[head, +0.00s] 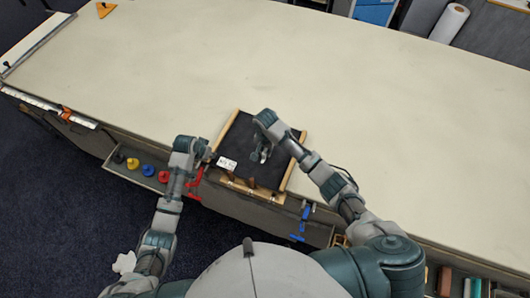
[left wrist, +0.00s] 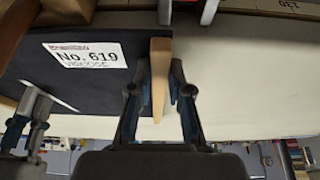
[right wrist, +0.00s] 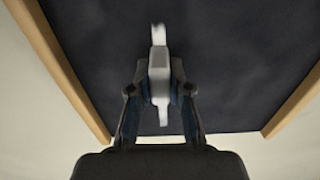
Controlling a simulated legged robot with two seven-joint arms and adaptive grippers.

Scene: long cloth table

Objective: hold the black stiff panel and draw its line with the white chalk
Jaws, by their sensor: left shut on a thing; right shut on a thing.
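The black stiff panel (head: 238,137) has pale wooden strips along its sides and lies at the table's front edge. A white label reading No. 619 (left wrist: 88,62) is on it. My left gripper (head: 209,158) is at the panel's left side. In the left wrist view, its fingers (left wrist: 160,80) are shut on the wooden side strip (left wrist: 158,62). My right gripper (head: 262,151) is over the panel's black face. In the right wrist view, its fingers (right wrist: 160,85) are shut on the white chalk (right wrist: 158,62). A thin white streak shows beside it in the left wrist view; I cannot tell whether it is chalk or a drawn line.
The long cloth table (head: 380,110) is clear behind and right of the panel. A tray with several coloured pieces (head: 147,169) hangs at the front left. Red clamps (head: 195,185) and blue clamps (head: 301,225) sit at the front edge. A white roll (head: 449,23) stands far behind.

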